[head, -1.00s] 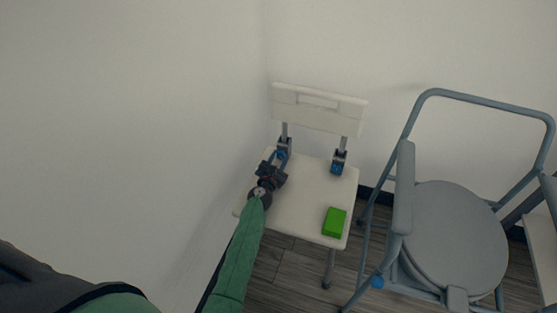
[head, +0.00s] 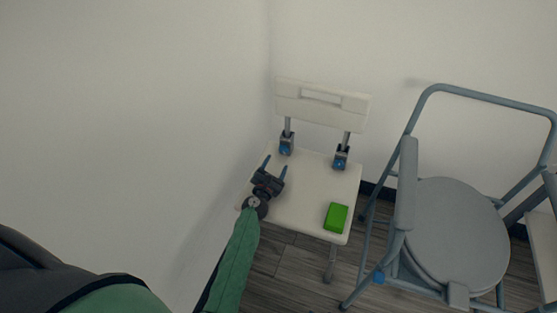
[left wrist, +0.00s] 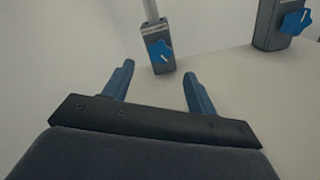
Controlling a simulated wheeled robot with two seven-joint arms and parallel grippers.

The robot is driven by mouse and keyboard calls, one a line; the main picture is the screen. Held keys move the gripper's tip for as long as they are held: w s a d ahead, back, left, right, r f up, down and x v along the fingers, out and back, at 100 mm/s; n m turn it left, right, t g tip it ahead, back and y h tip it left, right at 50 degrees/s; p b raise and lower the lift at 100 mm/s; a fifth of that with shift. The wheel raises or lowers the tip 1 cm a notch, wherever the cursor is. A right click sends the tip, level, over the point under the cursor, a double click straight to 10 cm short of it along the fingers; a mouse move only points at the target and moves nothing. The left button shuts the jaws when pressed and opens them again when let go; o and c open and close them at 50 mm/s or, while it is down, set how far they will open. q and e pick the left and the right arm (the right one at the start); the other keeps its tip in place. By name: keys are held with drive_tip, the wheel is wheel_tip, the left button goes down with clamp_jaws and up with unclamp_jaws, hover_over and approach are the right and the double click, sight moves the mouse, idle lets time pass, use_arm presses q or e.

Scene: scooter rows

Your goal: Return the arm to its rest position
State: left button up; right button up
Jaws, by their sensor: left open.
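My left gripper (head: 276,167) is open and empty over the left part of a white shower chair's seat (head: 307,190). Its two blue fingers point toward the chair's backrest (head: 321,105). In the left wrist view the open fingers (left wrist: 158,85) show apart with nothing between them, and a backrest bracket with a blue knob (left wrist: 160,50) stands beyond them. My green left arm comes up from the bottom of the head view. My right gripper is not in view.
A bright green block (head: 336,217) lies at the seat's front right. A grey commode chair (head: 457,235) with tube arms stands to the right. Another pale seat (head: 543,245) is cut off at the right edge. White walls close in behind and at left.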

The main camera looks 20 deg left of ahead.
use_arm(q)
drive_tip(key=shift+s, duration=0.7)
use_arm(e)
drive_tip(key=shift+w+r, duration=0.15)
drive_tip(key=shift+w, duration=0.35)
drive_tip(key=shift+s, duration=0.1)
